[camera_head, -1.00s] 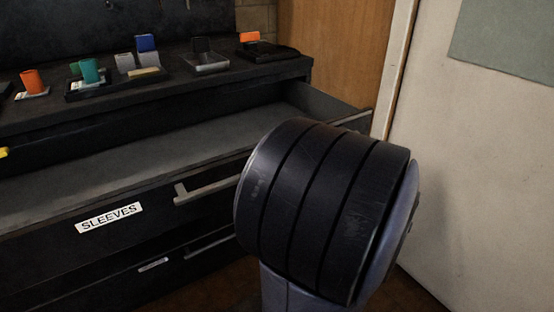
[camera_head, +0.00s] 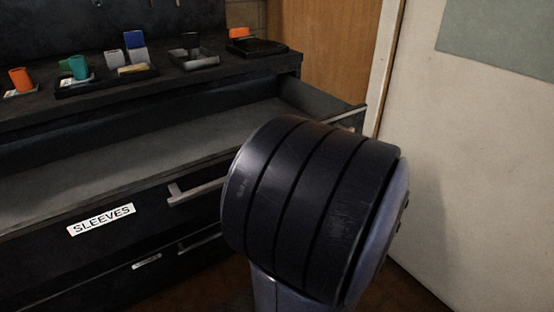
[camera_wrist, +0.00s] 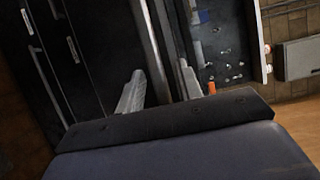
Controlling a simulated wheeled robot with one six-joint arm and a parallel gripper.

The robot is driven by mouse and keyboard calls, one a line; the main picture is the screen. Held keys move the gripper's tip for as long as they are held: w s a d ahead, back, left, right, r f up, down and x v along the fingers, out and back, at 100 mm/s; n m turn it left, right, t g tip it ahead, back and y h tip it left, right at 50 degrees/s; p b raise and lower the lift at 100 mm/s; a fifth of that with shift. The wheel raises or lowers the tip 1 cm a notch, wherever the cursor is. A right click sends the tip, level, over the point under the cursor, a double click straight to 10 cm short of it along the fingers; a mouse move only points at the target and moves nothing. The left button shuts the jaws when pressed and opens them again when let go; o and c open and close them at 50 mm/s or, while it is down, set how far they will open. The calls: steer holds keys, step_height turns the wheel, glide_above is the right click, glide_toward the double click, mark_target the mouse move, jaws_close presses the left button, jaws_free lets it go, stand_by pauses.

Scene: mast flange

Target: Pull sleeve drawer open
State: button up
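The sleeve drawer (camera_head: 150,152), marked by a white SLEEVES label (camera_head: 101,219), stands partly pulled out, its grey inside showing and looking empty. Its bar handle (camera_head: 205,188) is on the dark front, left of my dark, ringed arm joint, which hides the front's right part. My gripper is hidden in the head view. In the wrist view my gripper (camera_wrist: 159,68) has its two pale fingers clearly apart, on either side of dark drawer edges and a light bar. I see no grip on the handle, though contact cannot be told.
The dark worktop above holds an orange cup (camera_head: 21,80), a teal cup (camera_head: 81,67), a blue block (camera_head: 134,40) and small trays. A lower drawer has its own handle (camera_head: 200,242). A pale door or wall (camera_head: 470,170) stands close on the right.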

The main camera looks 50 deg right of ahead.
steer(key=s+d+p, duration=0.1)
steer(key=s+p, duration=0.1)
steer(key=s, duration=0.8)
steer(key=shift+s+d, duration=0.35)
steer(key=shift+w, duration=0.1)
stand_by(0.4)
steer(key=shift+w+a+b, duration=0.25)
steer(key=shift+w+b, duration=0.1)
steer(key=shift+w, duration=1.4)
steer(key=shift+w+a+b, duration=0.3)
steer(key=shift+w, duration=1.5)
steer(key=shift+w+a+b, duration=0.25)
steer(key=shift+w+b, duration=0.1)
steer(key=shift+w, duration=1.4)
steer(key=shift+f, duration=0.1)
